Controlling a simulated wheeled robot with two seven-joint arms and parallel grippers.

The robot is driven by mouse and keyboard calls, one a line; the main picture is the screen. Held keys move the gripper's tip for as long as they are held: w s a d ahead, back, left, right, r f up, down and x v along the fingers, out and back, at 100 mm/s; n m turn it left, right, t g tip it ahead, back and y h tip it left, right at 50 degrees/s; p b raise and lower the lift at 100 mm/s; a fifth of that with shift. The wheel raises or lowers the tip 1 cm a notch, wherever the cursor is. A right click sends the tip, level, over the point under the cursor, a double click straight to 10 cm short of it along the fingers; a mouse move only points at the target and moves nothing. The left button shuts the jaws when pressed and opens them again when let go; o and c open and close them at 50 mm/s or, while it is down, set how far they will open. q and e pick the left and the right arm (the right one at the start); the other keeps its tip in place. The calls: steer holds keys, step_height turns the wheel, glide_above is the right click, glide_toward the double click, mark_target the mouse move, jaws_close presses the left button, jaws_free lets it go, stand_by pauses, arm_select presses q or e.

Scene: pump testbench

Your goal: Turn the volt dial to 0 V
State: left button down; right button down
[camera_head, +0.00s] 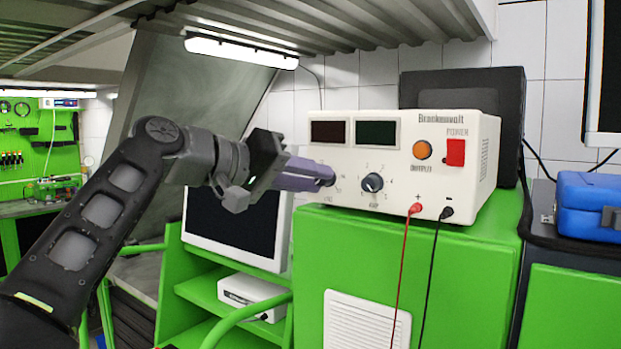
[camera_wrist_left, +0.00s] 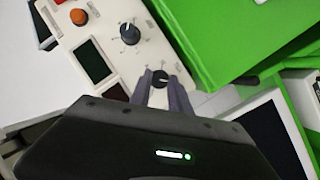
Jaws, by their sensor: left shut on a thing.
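The white power supply (camera_head: 452,150) stands on a green cabinet, with two dark displays, an orange button and a red power switch. Its volt dial (camera_wrist_left: 163,78) is the dark knob at the left of the front panel. My left gripper (camera_head: 328,176) reaches in from the left and is shut on the volt dial, which it mostly hides in the head view. In the left wrist view the two fingers (camera_wrist_left: 163,92) stand on either side of the knob. The amp dial (camera_head: 372,183) is to the right, untouched. My right gripper is not in view.
A red lead (camera_head: 405,250) and a black lead (camera_head: 433,260) hang from the front sockets. A monitor (camera_head: 236,228) stands below and left, behind my left arm. A blue case (camera_head: 590,200) sits at the far right. A metal shelf (camera_head: 330,22) hangs overhead.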

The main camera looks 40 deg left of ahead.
arm_select(q)
steer(key=c, duration=1.2)
jaws_free()
steer(key=shift+d+f, duration=0.1)
steer(key=shift+f, duration=0.05)
steer(key=shift+c, duration=0.2)
steer(key=b+v, duration=0.1)
steer(key=v, duration=0.7)
steer(key=shift+w, duration=0.1)
